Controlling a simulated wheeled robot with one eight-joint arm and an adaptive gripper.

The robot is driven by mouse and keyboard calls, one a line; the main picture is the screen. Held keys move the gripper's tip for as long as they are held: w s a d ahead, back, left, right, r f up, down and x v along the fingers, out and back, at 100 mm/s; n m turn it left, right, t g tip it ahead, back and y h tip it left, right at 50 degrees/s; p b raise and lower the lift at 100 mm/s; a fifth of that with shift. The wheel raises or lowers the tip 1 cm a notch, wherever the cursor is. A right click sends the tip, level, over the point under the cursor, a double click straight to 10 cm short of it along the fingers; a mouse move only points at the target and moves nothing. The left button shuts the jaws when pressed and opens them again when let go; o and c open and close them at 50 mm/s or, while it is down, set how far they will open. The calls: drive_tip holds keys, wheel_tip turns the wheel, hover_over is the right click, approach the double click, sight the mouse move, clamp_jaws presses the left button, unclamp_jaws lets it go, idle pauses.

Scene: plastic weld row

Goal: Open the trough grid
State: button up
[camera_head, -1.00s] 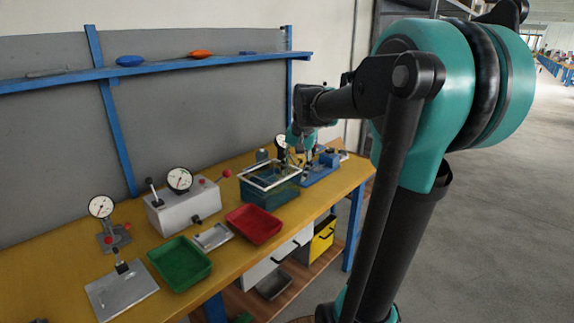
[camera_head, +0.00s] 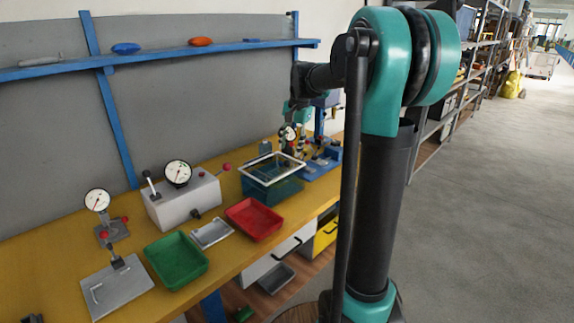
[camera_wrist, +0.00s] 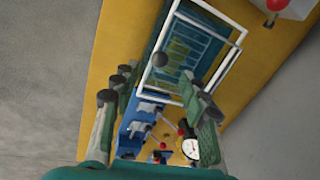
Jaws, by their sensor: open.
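The trough grid (camera_head: 299,160) is a white rectangular frame on top of a teal trough (camera_head: 284,191), on the bench right of the red tray. I cannot tell whether the grid is raised at all. The knob and frame edge lie just beyond the fingertips. In the head view my gripper is small and partly hidden.
A blue fixture (camera_head: 322,167) with small parts stands right of the trough. A red tray (camera_head: 254,219), green tray (camera_head: 177,261) and grey box with a dial (camera_head: 184,204) stand to the left. A blue shelf (camera_head: 160,56) runs above the bench.

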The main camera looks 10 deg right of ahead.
sight(288, 161)
drive_tip(key=f, duration=0.5)
drive_tip(key=w+a+f, duration=0.1)
drive_tip(key=f, duration=0.2)
clamp_jaws()
